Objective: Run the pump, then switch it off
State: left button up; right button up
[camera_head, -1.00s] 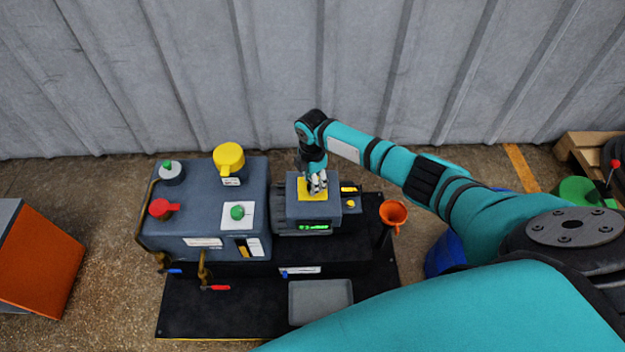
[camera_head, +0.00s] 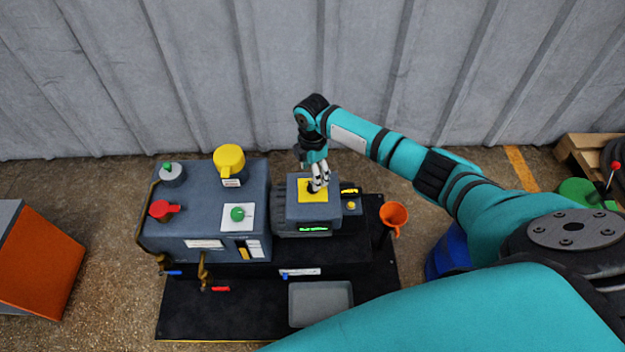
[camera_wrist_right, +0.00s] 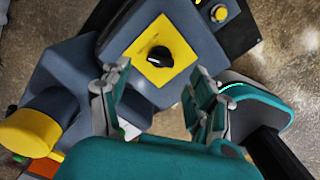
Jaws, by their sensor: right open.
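The pump (camera_head: 310,215) is a dark grey box with a yellow plate (camera_head: 304,197) on top and a lit green display (camera_head: 314,229) on its front. The display text is too small to read. In the right wrist view a black rotary knob (camera_wrist_right: 158,54) with a white mark sits in the middle of the yellow plate (camera_wrist_right: 138,75). My right gripper (camera_head: 319,184) is over the plate and partly hides the knob. In the right wrist view my right gripper (camera_wrist_right: 160,95) is open and empty, its fingers apart from the knob. My left gripper is not in view.
Left of the pump stands a larger grey unit (camera_head: 190,222) with a yellow cap (camera_head: 229,158), red handle (camera_head: 163,210) and green button (camera_head: 238,214). An orange funnel (camera_head: 394,214) is at right. A grey tray (camera_head: 320,303) lies in front. The corrugated wall (camera_head: 250,70) is behind.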

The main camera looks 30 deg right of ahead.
notch_tip(320, 180, up, 7)
dwell(0.3)
jog(key=shift+a, duration=0.1)
